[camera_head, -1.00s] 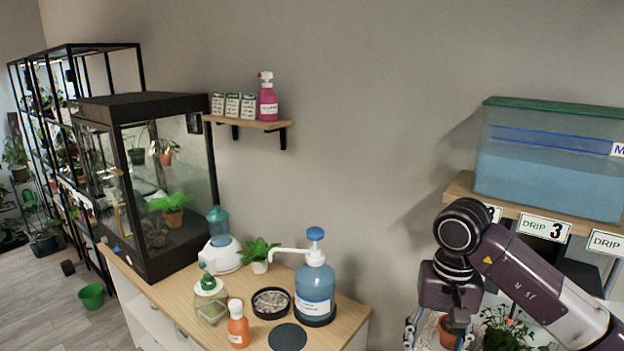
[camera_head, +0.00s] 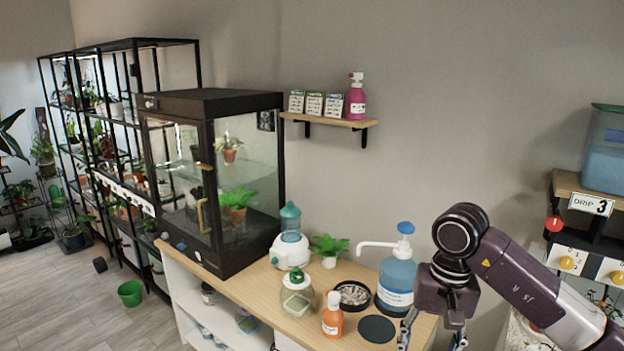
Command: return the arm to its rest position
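My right arm comes in from the lower right in the head view. Its gripper (camera_head: 432,336) points down in front of the right end of the wooden cabinet top. The fingers are spread apart, and the tips are at or below the bottom edge of the picture. I see nothing between the visible parts of the fingers. My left arm and its gripper are not in view.
Near the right gripper, a blue pump bottle (camera_head: 396,283), a black round mat (camera_head: 377,329), a dish of pebbles (camera_head: 353,294) and an orange bottle (camera_head: 332,316) stand on the cabinet top (camera_head: 262,290). A glass terrarium (camera_head: 262,165) stands left. Open floor (camera_head: 60,305) lies further left.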

